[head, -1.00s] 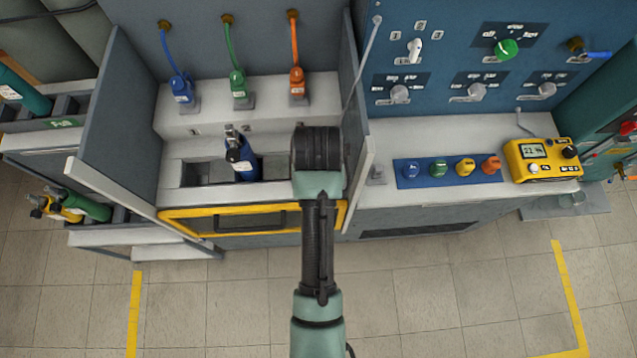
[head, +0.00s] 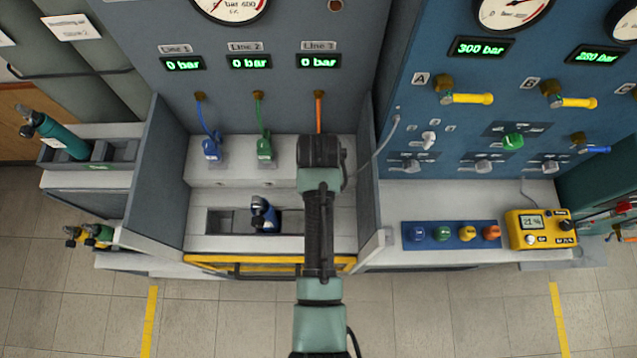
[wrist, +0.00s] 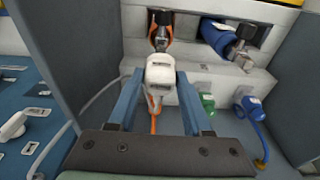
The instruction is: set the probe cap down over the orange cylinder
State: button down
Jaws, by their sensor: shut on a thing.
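In the wrist view my gripper (wrist: 159,80) is shut on the white probe cap (wrist: 159,68), which sits between the two blue fingers. A pale cable (wrist: 97,97) runs from the cap's side toward the left. The orange cylinder (wrist: 151,43) shows just beyond the cap at the top of the wrist view, with a dark and metal valve top. The cap partly overlaps it in the picture; I cannot tell the height gap between them. In the head view my wrist hides the fingers, the cap and the orange cylinder.
A blue cylinder (head: 264,217) stands in the same bay. Blue (head: 212,149) and green (head: 264,149) hose connectors rest on the shelf behind. Grey partitions (head: 157,170) bound the bay on both sides. A yellow meter (head: 540,229) sits on the right counter.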

jog(key=shift+f+b, duration=1.95)
jog(key=shift+f, duration=0.5)
jog(key=shift+r+p, duration=0.35)
jog(key=shift+p, duration=0.4)
jog(key=shift+f+b, duration=1.35)
jog(key=shift+f, duration=0.6)
jog(key=shift+c, duration=1.3)
grip_release()
jog(key=shift+r, duration=0.1)
jog(key=r, duration=0.4)
jog(key=s+r+b, duration=0.1)
jog(key=r, duration=0.3)
jog(key=r+b, duration=0.1)
jog(key=r, duration=0.3)
jog(key=shift+s+r, duration=0.3)
jog(key=shift+r, duration=0.05)
jog(key=shift+w, duration=0.1)
